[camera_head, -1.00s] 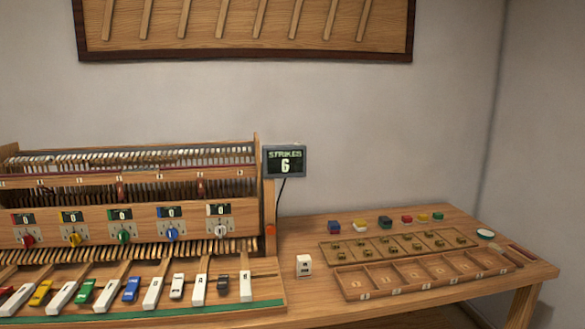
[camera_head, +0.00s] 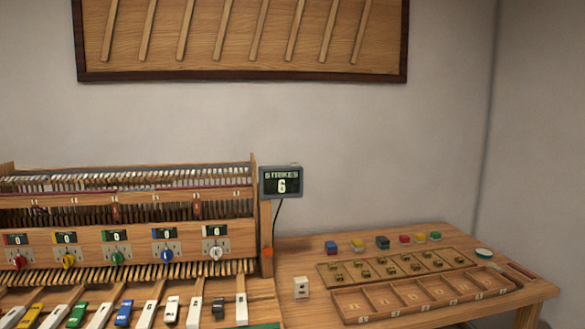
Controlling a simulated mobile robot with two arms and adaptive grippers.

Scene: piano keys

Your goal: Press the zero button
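No button with a readable zero label shows. A small orange-red button-like part (camera_head: 267,253) sits on the right end post of the wooden piano mechanism (camera_head: 130,246). Above it a dark display (camera_head: 282,182) reads "STRIKES 6". A round white and green piece (camera_head: 484,253) lies at the far right of the table; I cannot tell if it is a button. Several small counters over coloured knobs, such as the one above the blue knob (camera_head: 167,256), appear to read 0. Neither of my grippers is in view.
White and coloured keys (camera_head: 123,312) run along the front left. A white block (camera_head: 300,288) stands on the table (camera_head: 300,258). A compartment tray (camera_head: 420,297), a board with brass pieces (camera_head: 396,266) and several coloured blocks (camera_head: 383,242) occupy the right side.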

